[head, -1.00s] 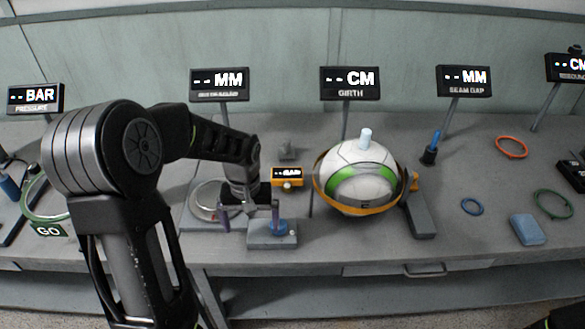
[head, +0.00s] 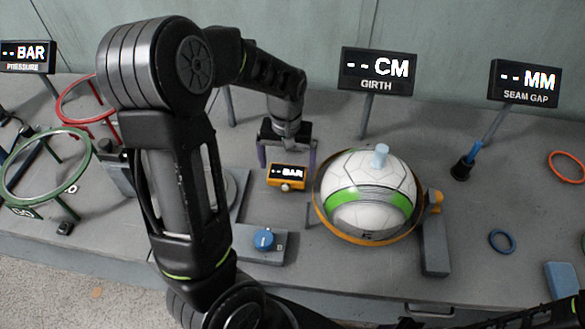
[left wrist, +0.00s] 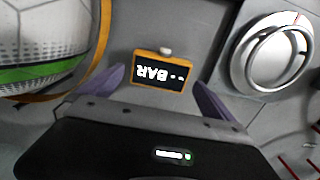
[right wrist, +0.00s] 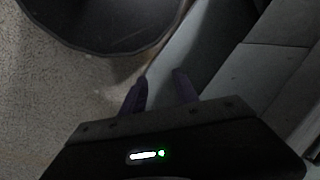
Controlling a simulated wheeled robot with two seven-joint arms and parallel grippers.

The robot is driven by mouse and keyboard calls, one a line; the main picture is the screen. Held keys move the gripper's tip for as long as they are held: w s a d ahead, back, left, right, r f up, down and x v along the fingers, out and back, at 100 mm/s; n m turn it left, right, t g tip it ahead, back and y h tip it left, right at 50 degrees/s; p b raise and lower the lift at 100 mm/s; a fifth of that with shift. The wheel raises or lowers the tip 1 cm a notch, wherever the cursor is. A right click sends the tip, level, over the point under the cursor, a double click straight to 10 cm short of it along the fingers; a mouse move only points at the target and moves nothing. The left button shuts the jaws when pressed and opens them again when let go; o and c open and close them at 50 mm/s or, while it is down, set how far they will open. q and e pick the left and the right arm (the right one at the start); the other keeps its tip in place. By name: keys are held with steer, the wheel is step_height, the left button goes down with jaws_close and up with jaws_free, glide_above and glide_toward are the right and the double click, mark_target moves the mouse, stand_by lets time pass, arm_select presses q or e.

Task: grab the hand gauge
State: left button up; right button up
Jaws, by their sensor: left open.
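The hand gauge (head: 288,175) is a small orange-yellow box with a dark display reading "--BAR" and a pale knob on its front edge. It lies on the grey bench, left of the ball. My left gripper (head: 287,160) is open, its purple fingers on either side of the gauge, apart from it. In the left wrist view the gauge (left wrist: 163,72) shows upside down between the spread fingertips (left wrist: 160,80). I cannot tell how far above the bench they are. My right gripper (right wrist: 162,78) has a gap between its fingers, with nothing held, away from the gauge.
The white and green ball (head: 368,190) sits in an orange ring close right of the gauge. A blue dial (head: 264,239) on a grey block is in front. Girth (head: 377,75) and seam gap (head: 523,80) displays stand behind. A grey round fixture (left wrist: 272,58) is near the left gripper.

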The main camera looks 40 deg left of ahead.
mark_target(287, 179)
arm_select(q)
steer(key=shift+s, duration=0.1)
steer(key=shift+f, duration=1.3)
steer(key=shift+a+f+p, duration=0.1)
steer(key=shift+f+p, duration=0.2)
steer(key=shift+f, duration=2.3)
steer(key=c, duration=1.2)
